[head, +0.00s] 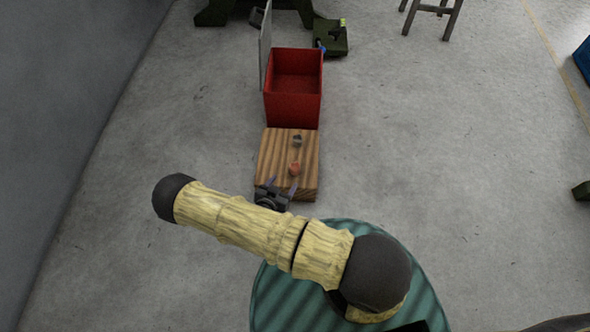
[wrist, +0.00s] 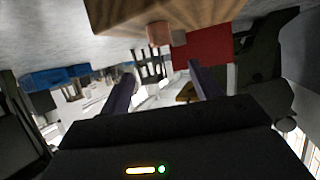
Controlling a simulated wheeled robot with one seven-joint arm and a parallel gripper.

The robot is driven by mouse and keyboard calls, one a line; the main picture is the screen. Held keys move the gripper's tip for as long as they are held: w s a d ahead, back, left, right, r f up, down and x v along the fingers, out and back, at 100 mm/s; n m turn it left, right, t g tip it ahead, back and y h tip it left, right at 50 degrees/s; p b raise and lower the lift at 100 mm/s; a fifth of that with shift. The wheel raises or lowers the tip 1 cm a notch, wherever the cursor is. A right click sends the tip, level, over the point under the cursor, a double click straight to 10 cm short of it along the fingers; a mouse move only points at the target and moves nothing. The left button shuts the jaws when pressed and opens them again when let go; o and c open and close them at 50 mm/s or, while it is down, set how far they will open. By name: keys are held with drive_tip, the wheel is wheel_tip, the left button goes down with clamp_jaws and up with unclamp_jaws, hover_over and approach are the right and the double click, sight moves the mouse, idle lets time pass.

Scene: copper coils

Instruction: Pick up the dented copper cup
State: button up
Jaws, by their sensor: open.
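A small copper-orange object (head: 294,170), which looks like the copper cup, stands on a wooden block (head: 265,155) near its front half. Its dent is too small to make out. It also shows in the wrist view (wrist: 158,33), where the picture is upside down and the block (wrist: 200,12) is at the top. My gripper (head: 283,184) is open and empty at the block's near edge, just in front of the cup. In the wrist view its two purple fingers (wrist: 161,71) are spread apart, with the cup beyond them and not between them.
A small greyish object (head: 297,140) sits behind the cup on the block. A grey wall (head: 75,110) is at left. The floor at right is largely clear.

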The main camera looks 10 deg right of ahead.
sight(294, 168)
drive_tip(key=b+x, duration=0.2)
drive_tip(key=x, duration=0.2)
drive_tip(key=b+x, duration=0.1)
drive_tip(key=x, duration=0.3)
drive_tip(key=shift+w+d+f+b, duration=0.15)
drive_tip(key=shift+f+b, duration=0.2)
drive_tip(key=shift+f, duration=0.05)
drive_tip(key=shift+w+d, duration=0.1)
drive_tip(key=shift+w, duration=0.1)
drive_tip(key=b+x, duration=0.1)
drive_tip(key=x, duration=0.1)
drive_tip(key=b+x, duration=0.2)
drive_tip(key=shift+w+f+b, duration=0.2)
drive_tip(key=shift+f+b, duration=0.1)
drive_tip(key=shift+f, duration=0.1)
drive_tip(key=shift+w+d, duration=0.2)
drive_tip(key=shift+w, duration=0.1)
drive_tip(key=c, duration=1.1)
